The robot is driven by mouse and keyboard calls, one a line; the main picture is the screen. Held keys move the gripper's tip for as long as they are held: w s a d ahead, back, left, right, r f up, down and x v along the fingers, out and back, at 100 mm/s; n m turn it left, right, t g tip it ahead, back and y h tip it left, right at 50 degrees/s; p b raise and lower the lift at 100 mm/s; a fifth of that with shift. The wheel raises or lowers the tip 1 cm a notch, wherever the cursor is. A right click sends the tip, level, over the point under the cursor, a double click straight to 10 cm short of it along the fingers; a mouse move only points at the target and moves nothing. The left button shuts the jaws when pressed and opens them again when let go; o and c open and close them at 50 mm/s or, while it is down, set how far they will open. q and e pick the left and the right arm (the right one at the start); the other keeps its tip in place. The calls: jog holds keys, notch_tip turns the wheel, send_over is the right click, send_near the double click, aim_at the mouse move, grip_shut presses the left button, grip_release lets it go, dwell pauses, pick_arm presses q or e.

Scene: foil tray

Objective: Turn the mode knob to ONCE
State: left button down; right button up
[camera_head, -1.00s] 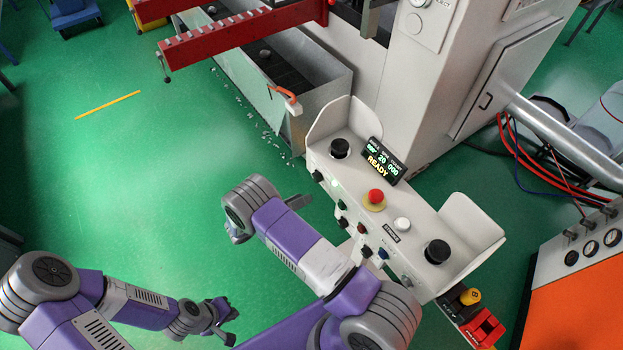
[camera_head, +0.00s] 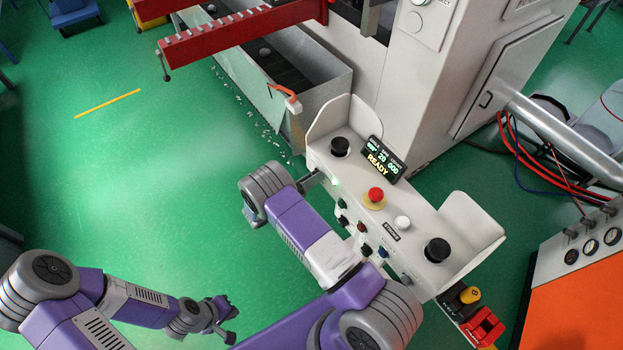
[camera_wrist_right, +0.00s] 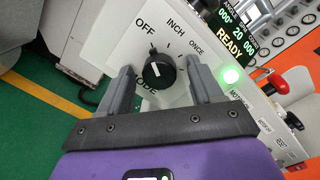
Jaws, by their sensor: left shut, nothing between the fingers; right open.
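The black mode knob (camera_wrist_right: 158,72) is on the panel's front face, with OFF, INCH and ONCE printed around it. Its white mark points up in the right wrist view, toward the OFF and INCH side and away from ONCE. My right gripper (camera_wrist_right: 160,80) is open, one finger on each side of the knob, with visible gaps. In the head view my right gripper (camera_head: 315,181) is at the left end of the control panel (camera_head: 405,222), and the knob is hidden there. My left gripper (camera_head: 224,322) is shut and empty, low over the floor.
The display (camera_head: 381,160) reads READY, and a green lamp (camera_wrist_right: 231,76) glows beside the knob. A red emergency button (camera_head: 375,195) and black buttons (camera_head: 340,147) sit on the panel top. Upright side guards (camera_head: 345,117) flank it.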

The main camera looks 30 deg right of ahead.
jog(key=c, duration=1.1)
jog(key=shift+o, duration=0.2)
jog(key=shift+m, duration=0.3)
jog(key=shift+w+f+m+g+h+b, duration=0.15)
jog(key=shift+m+b, duration=1.5)
jog(key=shift+m, duration=2.2)
jog(key=shift+s+r+m+g+h+b, duration=0.2)
jog(key=shift+m+b, duration=1.45)
jog(key=shift+m, duration=2.2)
jog(key=o, duration=1.1)
jog(key=shift+c, duration=0.2)
